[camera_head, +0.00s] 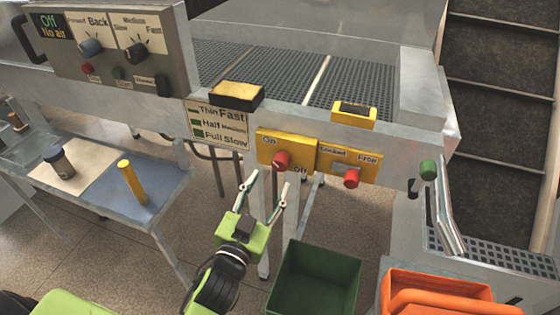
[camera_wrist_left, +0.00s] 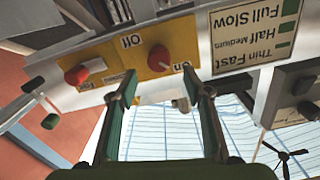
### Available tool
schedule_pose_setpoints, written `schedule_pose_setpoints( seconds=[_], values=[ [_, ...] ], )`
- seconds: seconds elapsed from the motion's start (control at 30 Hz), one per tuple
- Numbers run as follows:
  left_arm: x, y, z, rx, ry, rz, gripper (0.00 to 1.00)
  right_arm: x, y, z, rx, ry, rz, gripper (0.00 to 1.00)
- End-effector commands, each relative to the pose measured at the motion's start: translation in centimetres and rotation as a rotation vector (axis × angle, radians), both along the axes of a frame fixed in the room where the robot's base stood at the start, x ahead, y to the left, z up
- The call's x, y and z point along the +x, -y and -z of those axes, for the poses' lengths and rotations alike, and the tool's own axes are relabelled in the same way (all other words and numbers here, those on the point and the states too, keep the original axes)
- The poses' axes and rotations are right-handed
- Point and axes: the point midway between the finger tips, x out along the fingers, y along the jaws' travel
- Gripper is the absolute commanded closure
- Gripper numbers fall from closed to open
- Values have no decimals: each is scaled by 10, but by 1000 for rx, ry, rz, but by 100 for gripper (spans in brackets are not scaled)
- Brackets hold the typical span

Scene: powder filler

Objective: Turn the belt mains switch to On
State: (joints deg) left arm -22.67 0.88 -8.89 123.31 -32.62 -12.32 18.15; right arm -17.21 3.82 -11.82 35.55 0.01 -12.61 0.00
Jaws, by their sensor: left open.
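The belt mains switch is a red knob (camera_head: 282,160) on a yellow plate (camera_head: 301,150) marked On at upper left and Off at lower right, on the front rail of the belt machine. I cannot tell which mark the knob points to. The knob also shows in the left wrist view (camera_wrist_left: 158,57), where the plate appears upside down. My left gripper (camera_head: 269,181) is open and empty, just below and in front of the knob, apparently not touching it. In the left wrist view the fingertips (camera_wrist_left: 158,76) straddle the space below the knob. My right gripper is not in view.
A second red knob (camera_head: 351,178) on the Locked/Free plate sits close to the right. A black-and-yellow box (camera_head: 237,96) and a yellow device (camera_head: 354,114) stand on the rail above. A green bin (camera_head: 315,279) and an orange crate (camera_head: 437,283) stand below.

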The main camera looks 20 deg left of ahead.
Motion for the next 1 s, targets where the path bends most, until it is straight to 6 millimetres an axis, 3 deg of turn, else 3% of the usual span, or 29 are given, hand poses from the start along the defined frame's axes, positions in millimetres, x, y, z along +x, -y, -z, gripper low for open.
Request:
schedule_pose_setpoints(
  seconds=[0.2, 0.4, 0.87, 1.0],
  values=[
    [44, 2, -3, 1, 2, 0, 55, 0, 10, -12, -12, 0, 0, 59],
    [71, 3, -1, 1, 1, 0, 55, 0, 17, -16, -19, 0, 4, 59],
    [82, 3, 1, 0, -1, 1, 55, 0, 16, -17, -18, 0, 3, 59],
    [82, 3, 1, 0, -1, 1, 91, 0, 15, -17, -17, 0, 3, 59]
  ],
)
